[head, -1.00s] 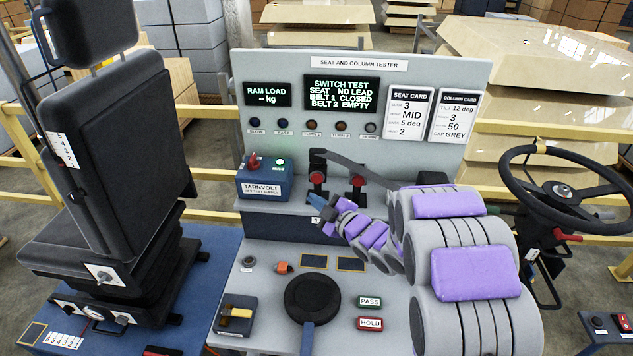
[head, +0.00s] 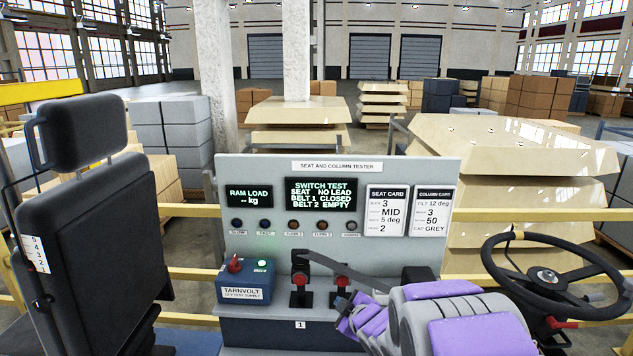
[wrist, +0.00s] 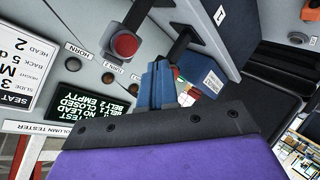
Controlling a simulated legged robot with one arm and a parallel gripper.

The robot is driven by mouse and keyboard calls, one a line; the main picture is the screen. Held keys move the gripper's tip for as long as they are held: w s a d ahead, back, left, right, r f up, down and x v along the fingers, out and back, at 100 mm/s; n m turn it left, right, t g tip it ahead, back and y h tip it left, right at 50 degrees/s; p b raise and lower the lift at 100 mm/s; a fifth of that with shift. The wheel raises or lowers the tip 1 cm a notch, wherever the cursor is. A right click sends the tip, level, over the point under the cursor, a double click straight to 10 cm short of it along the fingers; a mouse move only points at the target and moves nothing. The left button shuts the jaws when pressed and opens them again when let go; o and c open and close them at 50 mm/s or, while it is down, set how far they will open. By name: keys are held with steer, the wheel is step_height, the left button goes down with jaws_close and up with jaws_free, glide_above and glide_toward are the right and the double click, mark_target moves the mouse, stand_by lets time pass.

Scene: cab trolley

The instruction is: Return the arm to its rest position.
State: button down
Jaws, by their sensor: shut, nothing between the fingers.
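My arm, grey with purple pads, reaches in from the lower right of the head view. My gripper (head: 342,303) is shut and empty, in front of the tester panel just below the right red-button buckle (head: 342,281) in the picture. The wrist view shows its blue-grey fingers (wrist: 157,85) together with nothing between them. The left buckle (head: 300,280) stands beside the right one. In the wrist view a red button (wrist: 125,44) shows close to the fingers; I cannot tell whether they touch anything.
The seat (head: 95,215) stands at left and the steering wheel (head: 545,275) at right. The seat and column tester (head: 400,172) stands ahead, with the blue Tarnvolt supply (head: 243,285) on its ledge. A yellow rail (head: 190,210) and cartons lie behind.

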steer(key=s+d+r+m+g+h, duration=0.1)
steer(key=s+d+m+g+h, duration=0.25)
steer(key=s+d, duration=0.45)
steer(key=s+d+r+m+g+h, duration=0.1)
steer(key=s+d+m+g+h, duration=0.3)
steer(key=s, duration=0.8)
steer(key=s+a+m+g+y, duration=0.1)
steer(key=s+a+m+g, duration=0.1)
steer(key=s, duration=1.1)
steer(key=s+a+r+m+g+y, duration=0.1)
steer(key=s+m+g, duration=0.3)
steer(key=s, duration=1)
steer(key=shift+a+r+y, duration=0.15)
steer(key=shift+a+y, duration=0.3)
steer(key=shift+a, duration=0.25)
